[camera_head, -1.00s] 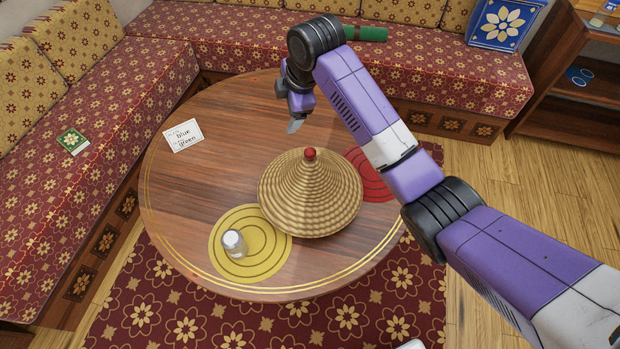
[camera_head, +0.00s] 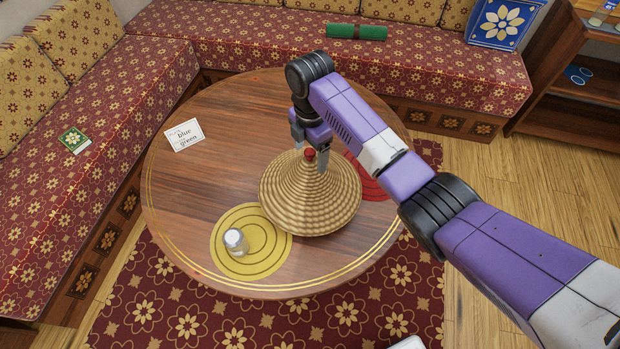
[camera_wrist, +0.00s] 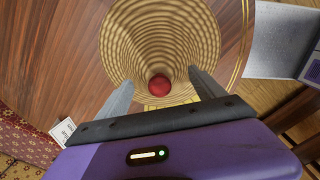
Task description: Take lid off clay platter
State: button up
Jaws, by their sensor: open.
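The lid (camera_head: 310,205) is a woven straw cone with a red knob (camera_head: 310,154) on top. It stands on the round wooden table and hides the clay platter. My gripper (camera_head: 311,158) is open at the top of the lid, with a finger on either side of the red knob in the head view. In the wrist view, the lid (camera_wrist: 160,45) fills the upper middle, and the red knob (camera_wrist: 159,85) lies between the open fingers of my gripper (camera_wrist: 160,82). I cannot tell whether the fingers touch the lid.
The wooden table (camera_head: 185,185) bears a yellow round mat (camera_head: 262,262) with a small jar (camera_head: 235,241), a red round mat (camera_head: 372,187) partly behind my arm, and a white card (camera_head: 184,135). A patterned sofa (camera_head: 235,50) wraps the back and left.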

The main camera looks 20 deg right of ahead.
jog(key=shift+f, duration=0.25)
grip_shut()
dwell(0.4)
